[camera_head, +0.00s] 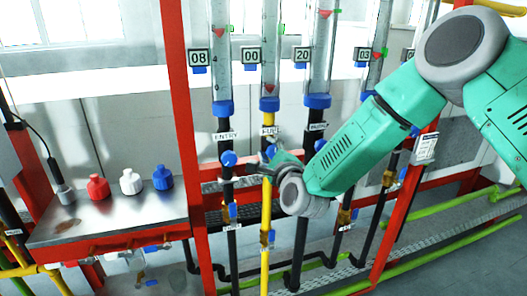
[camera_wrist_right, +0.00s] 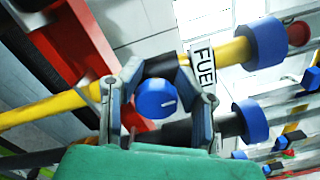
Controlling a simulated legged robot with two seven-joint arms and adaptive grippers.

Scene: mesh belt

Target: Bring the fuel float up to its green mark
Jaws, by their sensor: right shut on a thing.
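The fuel tube (camera_head: 270,50) is the clear upright tube above the yellow pipe (camera_head: 267,195), with a "FUEL" label (camera_wrist_right: 203,66). Its display (camera_head: 251,54) reads 00. A red float (camera_head: 268,88) sits low in the tube, just above the blue collar (camera_head: 269,104). I cannot make out a green mark on this tube. My right gripper (camera_head: 274,157) is at the yellow pipe just below the label. In the wrist view its fingers are shut on the round blue knob (camera_wrist_right: 155,98), one on each side. My left gripper is not in view.
Neighbouring tubes with displays 08 (camera_head: 199,57) and 20 (camera_head: 301,54) stand close on both sides. A red frame post (camera_head: 180,110) stands left. A metal bench (camera_head: 110,215) holds red, white and blue bottles. My right arm covers the right-hand pipes.

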